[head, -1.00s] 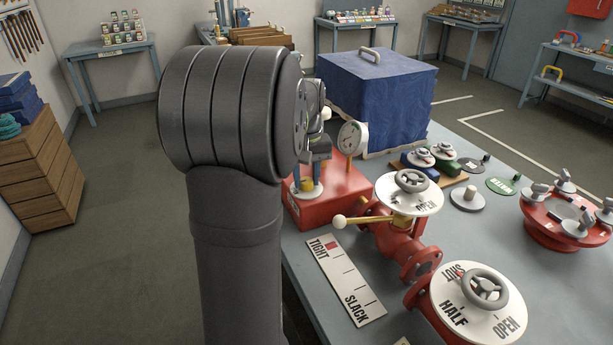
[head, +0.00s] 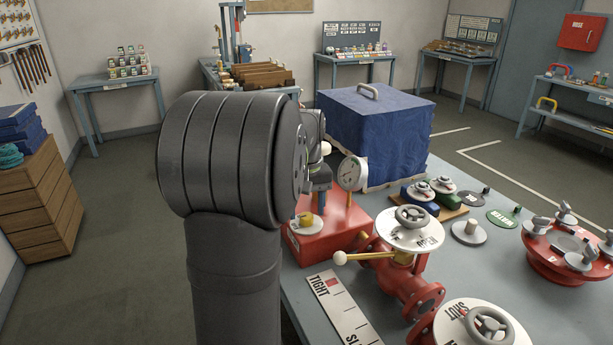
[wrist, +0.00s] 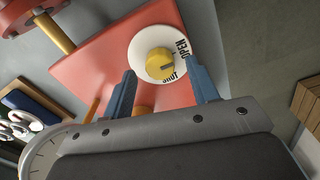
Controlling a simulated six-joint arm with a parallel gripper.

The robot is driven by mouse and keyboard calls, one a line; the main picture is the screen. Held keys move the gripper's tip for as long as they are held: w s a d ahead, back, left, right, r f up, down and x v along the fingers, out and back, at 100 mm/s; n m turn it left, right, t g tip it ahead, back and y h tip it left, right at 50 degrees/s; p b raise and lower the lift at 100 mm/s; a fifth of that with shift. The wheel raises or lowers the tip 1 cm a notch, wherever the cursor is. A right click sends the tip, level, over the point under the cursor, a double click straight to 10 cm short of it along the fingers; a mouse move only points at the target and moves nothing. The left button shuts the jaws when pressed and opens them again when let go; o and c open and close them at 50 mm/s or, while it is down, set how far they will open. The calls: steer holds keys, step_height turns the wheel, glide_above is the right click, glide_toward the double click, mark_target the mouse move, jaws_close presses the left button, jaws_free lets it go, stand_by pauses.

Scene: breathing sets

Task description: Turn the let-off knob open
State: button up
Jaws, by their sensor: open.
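The let-off knob (wrist: 158,62) is yellow and sits on a white round dial (wrist: 146,43) lettered OPEN and SHUT, on a red base. A dark mark on the knob faces right in the wrist view, between the two words. The yellow knob (head: 304,218) also shows on the red base (head: 330,240) in the head view. My gripper (wrist: 164,74) is open, its two blue fingers on either side of the knob, with visible gaps. It holds nothing. In the head view my gripper (head: 311,200) is partly hidden by my own arm.
A pressure gauge (head: 351,173) stands on the red base close to my gripper. A valve with a white dial (head: 410,231) and a yellow lever (head: 362,256) are nearby on the right. A blue covered box (head: 375,135) stands behind.

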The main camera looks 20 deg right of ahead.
mark_target(307, 215)
step_height(307, 215, up, 16)
stand_by(0.3)
stand_by(0.4)
step_height(307, 215, down, 17)
steer(key=shift+f, duration=0.2)
stand_by(0.4)
steer(key=shift+f, duration=0.1)
steer(key=m, duration=0.3)
steer(key=shift+m, duration=0.4)
steer(key=m, duration=0.4)
steer(key=shift+m, duration=0.3)
steer(key=m, duration=0.4)
steer(key=shift+m, duration=2.6)
